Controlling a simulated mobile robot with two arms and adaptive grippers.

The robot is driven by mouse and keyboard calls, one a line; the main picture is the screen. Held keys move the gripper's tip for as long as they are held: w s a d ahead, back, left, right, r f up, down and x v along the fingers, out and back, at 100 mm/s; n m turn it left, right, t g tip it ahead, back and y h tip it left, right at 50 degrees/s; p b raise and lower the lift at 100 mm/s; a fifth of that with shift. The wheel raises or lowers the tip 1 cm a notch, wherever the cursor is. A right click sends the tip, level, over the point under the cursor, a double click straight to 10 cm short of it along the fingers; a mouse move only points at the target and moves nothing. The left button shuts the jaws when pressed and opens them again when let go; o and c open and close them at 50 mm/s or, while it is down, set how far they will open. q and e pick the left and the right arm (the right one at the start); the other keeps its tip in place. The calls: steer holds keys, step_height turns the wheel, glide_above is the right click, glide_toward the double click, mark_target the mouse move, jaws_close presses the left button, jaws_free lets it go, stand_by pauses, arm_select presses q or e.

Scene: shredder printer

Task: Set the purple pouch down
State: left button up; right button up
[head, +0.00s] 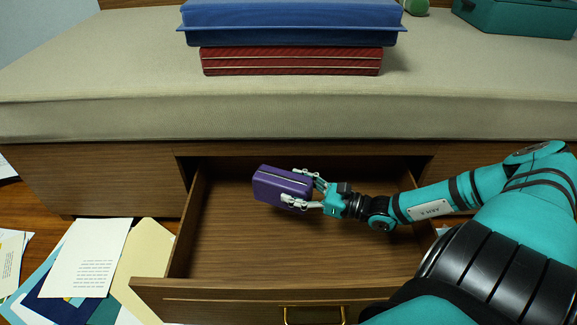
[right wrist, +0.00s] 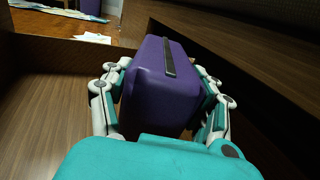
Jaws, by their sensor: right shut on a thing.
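The purple pouch (head: 277,186) looks like a small boxy case with a dark strip along one side. My right gripper (head: 300,188) is shut on it, one finger on each side, within the outline of the open drawer (head: 215,255). The pouch also shows between the fingers in the right wrist view (right wrist: 158,90). I cannot tell whether its underside touches the drawer floor. The drawer around it looks empty. My left gripper is not in view.
The drawer is pulled out below a bed with a beige mattress (head: 110,100). A blue box (head: 290,14) and a red box (head: 290,61) are stacked on the mattress. A teal case (head: 520,17) stands back right. Papers (head: 90,258) lie on the floor at left.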

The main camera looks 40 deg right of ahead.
step_height(320, 180, down, 10)
steer(key=b, duration=0.7)
steer(key=shift+b, duration=0.35)
steer(key=shift+r, duration=0.15)
steer(key=o, duration=1.3)
steer(key=shift+s, duration=0.1)
steer(key=shift+s+d+p, duration=0.1)
steer(key=shift+p, duration=0.2)
steer(key=p+v, duration=0.4)
steer(key=v, duration=0.2)
steer(key=shift+s, duration=0.15)
steer(key=shift+s+d, duration=0.3)
steer(key=shift+s, duration=0.15)
